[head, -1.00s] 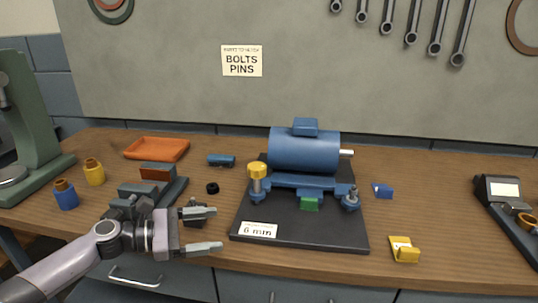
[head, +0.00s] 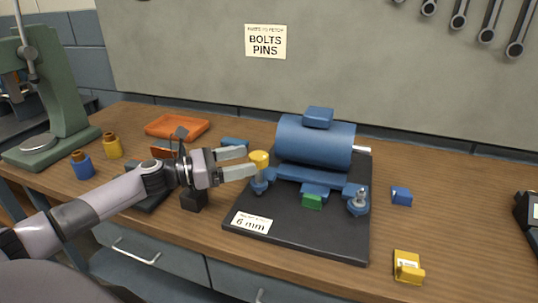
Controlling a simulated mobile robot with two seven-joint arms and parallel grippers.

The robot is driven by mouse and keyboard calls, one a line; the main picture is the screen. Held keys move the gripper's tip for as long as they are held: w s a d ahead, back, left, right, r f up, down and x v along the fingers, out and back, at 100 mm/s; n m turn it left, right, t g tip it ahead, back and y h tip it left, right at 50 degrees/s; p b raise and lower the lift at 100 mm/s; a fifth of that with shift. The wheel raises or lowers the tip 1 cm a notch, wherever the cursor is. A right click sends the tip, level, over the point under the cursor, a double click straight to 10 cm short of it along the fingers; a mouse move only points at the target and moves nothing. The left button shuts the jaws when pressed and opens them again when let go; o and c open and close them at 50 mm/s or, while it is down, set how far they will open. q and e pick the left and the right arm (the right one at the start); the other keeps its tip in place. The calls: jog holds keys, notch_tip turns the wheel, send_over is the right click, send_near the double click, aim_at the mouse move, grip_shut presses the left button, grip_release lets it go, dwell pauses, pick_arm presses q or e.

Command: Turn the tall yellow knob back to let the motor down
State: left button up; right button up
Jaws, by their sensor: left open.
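The tall yellow knob (head: 259,160) stands upright at the left front corner of the blue motor's mount. The blue motor (head: 315,142) with its silver shaft sits on a blue bracket over a black base plate (head: 300,234) with a "6 mm" label. A green block (head: 312,202) lies under the bracket's front. My left gripper (head: 244,162) is open, its fingers pointing right, with the tips beside the knob's left side. Whether they touch it, I cannot tell. My right gripper is not in view.
A blue block (head: 402,196) and a yellow block (head: 408,267) lie right of the plate. A green press (head: 45,95) is at the far left. The front right table is mostly clear.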

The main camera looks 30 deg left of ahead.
aim_at(265, 154)
pick_arm(q)
jog(key=shift+p+x, duration=0.5)
jog(key=shift+x, duration=2.7)
